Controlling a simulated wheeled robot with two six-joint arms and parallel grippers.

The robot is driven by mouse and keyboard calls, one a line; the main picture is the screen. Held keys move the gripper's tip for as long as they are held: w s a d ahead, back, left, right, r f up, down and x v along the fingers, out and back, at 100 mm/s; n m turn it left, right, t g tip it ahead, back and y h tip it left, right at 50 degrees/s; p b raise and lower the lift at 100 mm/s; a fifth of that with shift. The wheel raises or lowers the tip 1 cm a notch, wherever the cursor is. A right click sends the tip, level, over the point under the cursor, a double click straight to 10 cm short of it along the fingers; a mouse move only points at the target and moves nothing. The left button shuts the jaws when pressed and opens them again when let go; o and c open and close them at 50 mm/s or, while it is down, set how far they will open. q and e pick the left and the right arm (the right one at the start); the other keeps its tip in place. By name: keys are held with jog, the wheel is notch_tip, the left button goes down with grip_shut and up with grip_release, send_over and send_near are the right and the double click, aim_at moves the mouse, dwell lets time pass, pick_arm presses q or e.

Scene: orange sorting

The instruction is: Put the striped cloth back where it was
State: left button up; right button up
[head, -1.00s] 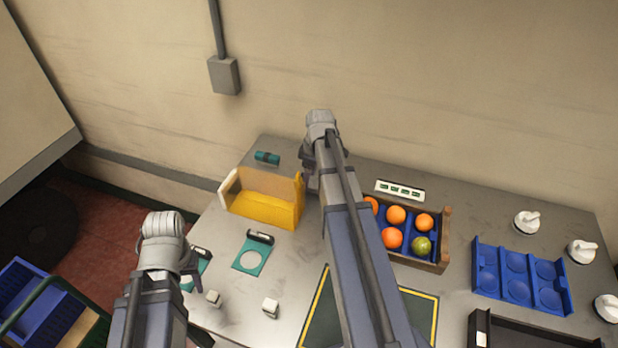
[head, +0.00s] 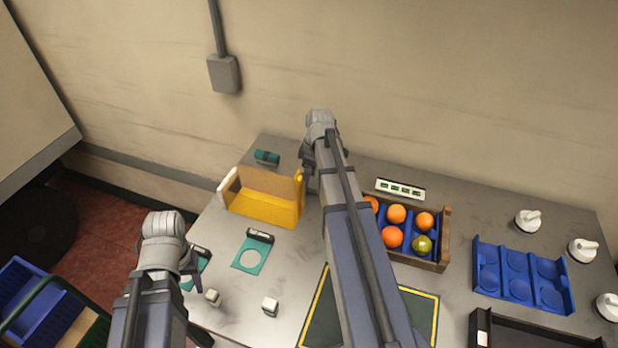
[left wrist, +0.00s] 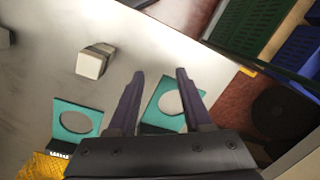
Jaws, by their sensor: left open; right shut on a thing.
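I cannot make out a striped cloth for certain in either view. A small teal roll with a darker band (head: 267,157) lies at the back left of the table; whether it is cloth I cannot tell. My right gripper (head: 308,168) is by the right end of the yellow bin (head: 265,208). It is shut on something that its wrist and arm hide. My left gripper (head: 191,272) is over the table's left edge. In the left wrist view my left gripper (left wrist: 160,73) is open and empty, with a teal plate with a round hole (left wrist: 153,117) beyond its fingers.
Another teal holed plate (head: 237,263) and small white blocks (head: 270,307) lie at the front left. A wooden crate (head: 445,240) of oranges and one green fruit stands right of my right arm. A blue tray (head: 520,300) and white knobs (head: 528,221) are farther right.

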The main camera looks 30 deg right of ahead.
pick_arm(q)
jog(key=shift+f+b, duration=0.5)
jog(key=shift+f, duration=0.05)
pick_arm(e)
jog(key=shift+f, duration=0.5)
jog(key=o, duration=1.4)
pick_arm(q)
jog(key=shift+r, duration=0.1)
pick_arm(e)
jog(key=shift+r+p, duration=4.05)
pick_arm(q)
notch_tip(320, 180, up, 8)
pick_arm(e)
jog(key=shift+a, duration=0.1)
